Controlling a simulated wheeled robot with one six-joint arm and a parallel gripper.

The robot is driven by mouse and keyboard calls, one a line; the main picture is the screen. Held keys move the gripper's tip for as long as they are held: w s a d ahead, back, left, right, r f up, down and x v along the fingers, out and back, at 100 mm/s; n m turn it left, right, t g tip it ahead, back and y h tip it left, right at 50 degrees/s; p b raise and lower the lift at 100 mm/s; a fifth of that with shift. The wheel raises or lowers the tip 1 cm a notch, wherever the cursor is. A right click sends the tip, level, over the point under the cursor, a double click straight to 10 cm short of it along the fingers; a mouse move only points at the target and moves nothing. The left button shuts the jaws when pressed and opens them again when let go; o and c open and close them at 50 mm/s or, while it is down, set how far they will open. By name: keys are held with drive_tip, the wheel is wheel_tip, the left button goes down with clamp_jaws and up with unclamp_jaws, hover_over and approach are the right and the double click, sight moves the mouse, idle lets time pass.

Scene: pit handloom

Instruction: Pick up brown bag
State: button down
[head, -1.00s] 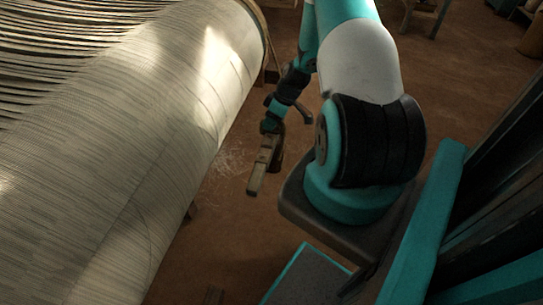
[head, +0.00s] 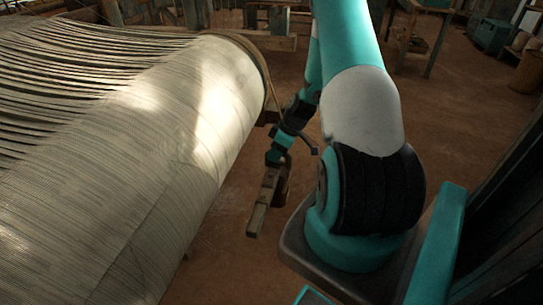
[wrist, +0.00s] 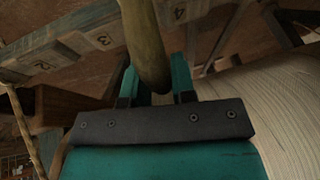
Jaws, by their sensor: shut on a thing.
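My gripper (head: 277,158) hangs beside the right end of the big warp roll, with a long brown, wood-like thing (head: 264,207) below it. In the wrist view, the two teal fingers of my gripper (wrist: 155,72) are shut on an olive-brown, rounded, elongated thing (wrist: 143,35). It runs up out of the top of the picture. Whether this held thing is the brown bag I cannot tell; no clear bag shape shows. A tan, sack-like or basket-like thing (head: 527,75) stands far off at the right edge of the head view.
The pale warp roll (head: 190,130) fills the left, close to my gripper. Wooden loom beams (head: 262,40) stand behind it. Numbered wooden parts (wrist: 85,42) show in the wrist view. A wooden stand (head: 425,40) and a teal box (head: 490,35) are at the back right. Brown floor (head: 450,110) lies clear between.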

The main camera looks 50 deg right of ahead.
drive_tip(key=s+d+b, duration=0.1)
drive_tip(key=s+d, duration=1)
drive_tip(key=d, duration=0.1)
drive_tip(key=shift+d+b, duration=0.15)
drive_tip(key=shift+b, duration=0.15)
drive_tip(key=shift+r, duration=0.1)
